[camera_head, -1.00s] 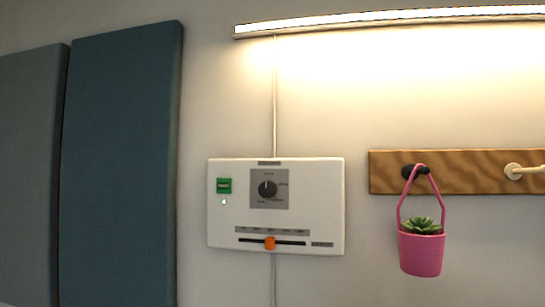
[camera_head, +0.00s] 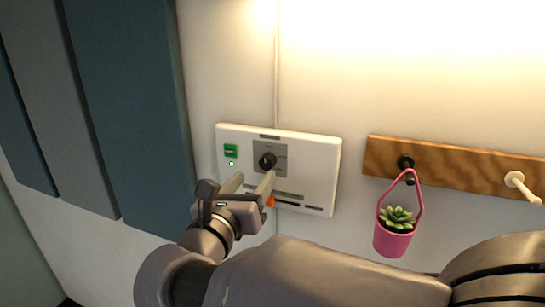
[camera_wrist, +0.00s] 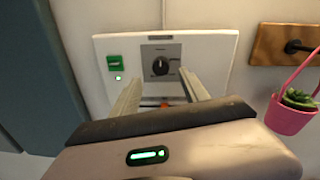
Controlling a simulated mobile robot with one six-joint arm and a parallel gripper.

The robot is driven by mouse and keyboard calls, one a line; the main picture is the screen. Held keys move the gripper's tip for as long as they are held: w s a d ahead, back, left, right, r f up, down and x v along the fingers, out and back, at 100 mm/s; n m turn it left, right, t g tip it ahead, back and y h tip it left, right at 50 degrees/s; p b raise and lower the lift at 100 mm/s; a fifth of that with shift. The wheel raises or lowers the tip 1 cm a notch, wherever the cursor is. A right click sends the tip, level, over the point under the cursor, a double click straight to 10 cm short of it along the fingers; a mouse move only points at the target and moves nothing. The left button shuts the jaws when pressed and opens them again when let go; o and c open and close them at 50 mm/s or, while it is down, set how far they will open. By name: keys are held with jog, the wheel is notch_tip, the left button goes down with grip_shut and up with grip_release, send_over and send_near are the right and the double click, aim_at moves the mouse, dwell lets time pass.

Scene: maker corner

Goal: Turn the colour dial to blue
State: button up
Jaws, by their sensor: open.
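The colour dial is a round black knob (camera_head: 267,160) on a grey square plate (camera_head: 281,168), in the upper middle of a white wall panel (camera_head: 316,172). It also shows in the wrist view (camera_wrist: 160,67), above and between my fingers. Its labels are too small to read. My gripper (camera_head: 252,182) is open and empty, in front of the panel and just below the dial, apart from it. In the wrist view both fingers (camera_wrist: 162,92) point at the panel. An orange slider (camera_head: 270,201) at the panel's lower edge is partly hidden by a finger.
A green switch (camera_head: 230,151) with a lit indicator sits left of the dial. Right of the panel, a pink pot with a plant (camera_head: 392,242) hangs from a wooden peg rail (camera_head: 440,166). Blue-grey wall panels (camera_head: 125,110) stand at the left.

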aim_at(266, 163)
jog(key=p+x, duration=0.1)
jog(key=x, duration=0.5)
jog(key=shift+w+d, duration=0.25)
jog(key=shift+w, duration=0.1)
grip_shut()
